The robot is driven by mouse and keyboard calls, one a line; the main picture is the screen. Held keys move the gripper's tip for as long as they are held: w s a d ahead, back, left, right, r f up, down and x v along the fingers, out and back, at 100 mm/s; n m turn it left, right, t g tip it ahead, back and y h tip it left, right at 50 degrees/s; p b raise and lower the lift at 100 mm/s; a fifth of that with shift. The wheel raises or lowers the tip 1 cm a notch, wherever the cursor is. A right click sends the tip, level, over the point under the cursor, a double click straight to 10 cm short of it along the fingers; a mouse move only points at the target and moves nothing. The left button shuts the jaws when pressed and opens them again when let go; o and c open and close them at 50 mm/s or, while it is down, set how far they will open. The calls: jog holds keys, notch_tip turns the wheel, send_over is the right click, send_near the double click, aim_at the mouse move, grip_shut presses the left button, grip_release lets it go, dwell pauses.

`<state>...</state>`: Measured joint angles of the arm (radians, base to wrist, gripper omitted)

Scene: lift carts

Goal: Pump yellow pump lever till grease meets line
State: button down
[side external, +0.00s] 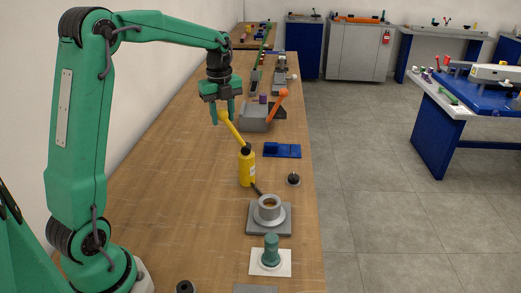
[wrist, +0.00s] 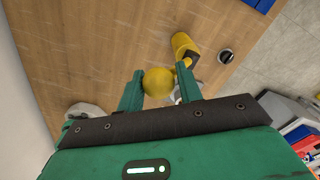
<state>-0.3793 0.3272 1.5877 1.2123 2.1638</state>
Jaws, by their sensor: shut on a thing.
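The yellow pump (side external: 246,170) stands upright on the wooden bench, its yellow lever (side external: 234,130) slanting up and left from a black pivot. My gripper (side external: 223,112) is shut on the lever's upper end. In the wrist view, the lever's round yellow knob (wrist: 158,81) sits between my two green fingers (wrist: 159,90), and the pump body (wrist: 183,45) shows beyond. A short dark hose runs from the pump's foot towards a grey cup (side external: 269,213) on a square grey base. Something brownish shows inside the cup; the grease level and line are too small to tell.
Behind the pump are a grey unit with an orange lever (side external: 278,106) and a blue tray (side external: 282,150). A small black-topped piece (side external: 294,180) lies at the right edge. A teal knobbed piece (side external: 271,250) stands on a white plate in front. The bench's left side is clear.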

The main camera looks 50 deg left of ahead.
jog(key=c, duration=1.1)
grip_release()
jog(key=shift+s+a+f, duration=0.15)
jog(key=shift+s+f, duration=0.1)
jog(key=shift+f, duration=0.1)
jog(key=shift+o, duration=0.2)
jog(key=shift+r, duration=0.1)
jog(key=shift+w+r, duration=0.1)
jog(key=shift+r, duration=3.8)
